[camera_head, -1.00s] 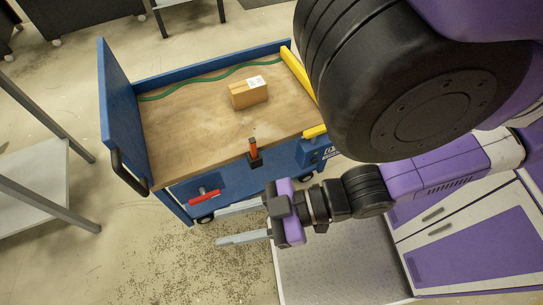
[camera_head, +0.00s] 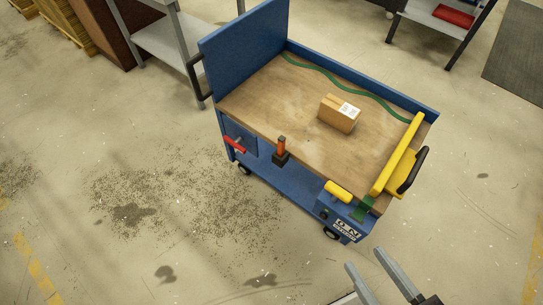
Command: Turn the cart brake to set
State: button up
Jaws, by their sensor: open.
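The blue cart (camera_head: 300,195) has a wooden deck. On its near side, a red-handled lever (camera_head: 235,145) sits on a blue plate at the left, its grip roughly in line with the deck edge. An upright orange-red lever (camera_head: 282,148) stands in a black base at the middle of that edge. A yellow grip (camera_head: 338,191) lies above a blue box with a partly readable label (camera_head: 347,227) at the right corner. I cannot tell for sure which is the brake. My gripper (camera_head: 365,258) is open and empty, below and right of the cart, apart from it.
A cardboard box (camera_head: 340,113) and a green wavy strip (camera_head: 350,84) lie on the deck. A yellow bar (camera_head: 397,155) and black handle (camera_head: 412,170) are at the right end. Grey tables stand behind. The floor on the near side is clear except for debris (camera_head: 140,205).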

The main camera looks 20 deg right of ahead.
aim_at(235, 144)
jog(key=k+l, duration=0.1)
jog(key=i+j+u, duration=0.1)
jog(key=i+j, duration=0.75)
jog(key=j, duration=0.15)
jog(key=i+j+u, duration=0.1)
jog(key=i+j, duration=0.75)
jog(key=j, duration=0.15)
